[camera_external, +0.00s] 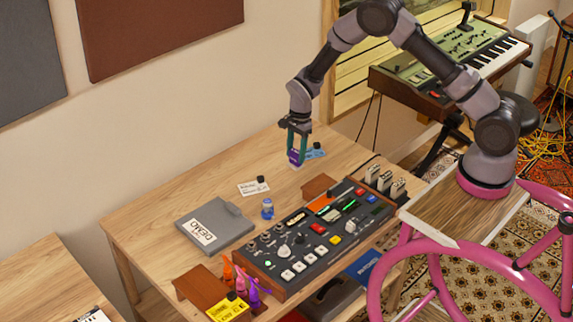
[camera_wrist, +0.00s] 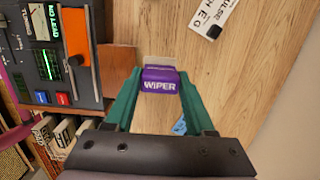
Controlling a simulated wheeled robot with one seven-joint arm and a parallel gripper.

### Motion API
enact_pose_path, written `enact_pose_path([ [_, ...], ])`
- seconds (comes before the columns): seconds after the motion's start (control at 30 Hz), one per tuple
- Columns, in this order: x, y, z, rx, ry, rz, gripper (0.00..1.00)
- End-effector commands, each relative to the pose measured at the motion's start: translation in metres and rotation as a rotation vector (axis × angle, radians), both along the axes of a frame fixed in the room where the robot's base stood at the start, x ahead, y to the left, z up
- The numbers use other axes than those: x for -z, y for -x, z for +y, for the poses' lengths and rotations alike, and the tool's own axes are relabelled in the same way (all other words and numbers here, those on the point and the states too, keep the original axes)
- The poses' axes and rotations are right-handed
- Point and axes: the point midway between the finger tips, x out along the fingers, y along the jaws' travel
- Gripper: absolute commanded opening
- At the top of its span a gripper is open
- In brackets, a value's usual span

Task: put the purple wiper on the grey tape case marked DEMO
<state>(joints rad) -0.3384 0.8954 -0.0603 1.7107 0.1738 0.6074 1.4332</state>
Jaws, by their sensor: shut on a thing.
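The purple wiper (camera_external: 294,157) is between the fingers of my gripper (camera_external: 299,140) near the back right of the wooden table. In the wrist view the wiper (camera_wrist: 160,79) shows the word WIPER, with a teal finger of my gripper (camera_wrist: 160,92) on each side. My gripper is shut on it. The external view does not clearly show whether the wiper touches the table. The grey tape case marked DEMO (camera_external: 236,222) lies flat at the left of the table, well to the left of my gripper, with nothing on top.
A mixer console (camera_external: 325,238) fills the table's front. A small blue bottle (camera_external: 267,209) stands right of the tape case. A white card (camera_external: 253,188) lies behind it. A blue item (camera_external: 315,151) lies beside my gripper. Colored clips (camera_external: 240,281) stand at front left.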

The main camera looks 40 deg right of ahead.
Motion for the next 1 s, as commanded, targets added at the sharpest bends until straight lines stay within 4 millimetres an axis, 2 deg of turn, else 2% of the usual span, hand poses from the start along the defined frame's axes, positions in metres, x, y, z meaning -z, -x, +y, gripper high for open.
enact_pose_path([
  [0.07, -0.003, -0.001, 0.005, -0.002, 0.0, -0.001, 0.0],
  [0.17, -0.004, -0.005, 0.026, -0.003, 0.0, 0.0, 0.0],
  [0.27, -0.006, -0.011, 0.064, -0.004, 0.001, -0.001, 0.0],
  [0.43, -0.013, -0.012, 0.151, -0.003, 0.002, -0.002, 0.0],
  [0.6, -0.021, 0.0, 0.227, -0.003, 0.001, -0.002, 0.0],
  [0.7, -0.025, 0.01, 0.259, -0.003, 0.0, -0.001, 0.0],
  [0.83, -0.028, 0.018, 0.283, -0.004, 0.0, -0.001, 0.0],
  [1.0, -0.017, 0.021, 0.29, -0.002, 0.001, 0.001, 0.0],
])
